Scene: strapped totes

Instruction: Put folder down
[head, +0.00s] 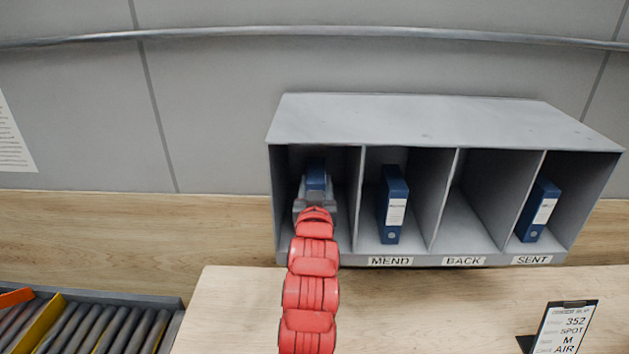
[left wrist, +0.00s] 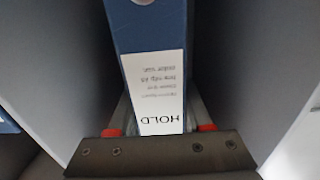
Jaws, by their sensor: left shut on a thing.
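My left gripper (head: 315,193) reaches into the leftmost compartment of the grey shelf unit (head: 420,118). It is shut on a blue folder (head: 316,174), whose top shows above the gripper. In the left wrist view the folder (left wrist: 148,28) stands between the fingers, with a white label reading HOLD. My red arm hides the label strip under this compartment. I cannot tell whether the folder touches the shelf floor. My right gripper is not in view.
One blue folder (head: 391,205) stands in the MEND compartment and another (head: 538,211) in the SENT compartment. The BACK compartment (head: 468,215) is empty. A small sign (head: 566,328) stands at the front right of the wooden table (head: 430,310). A roller conveyor (head: 100,325) lies at the lower left.

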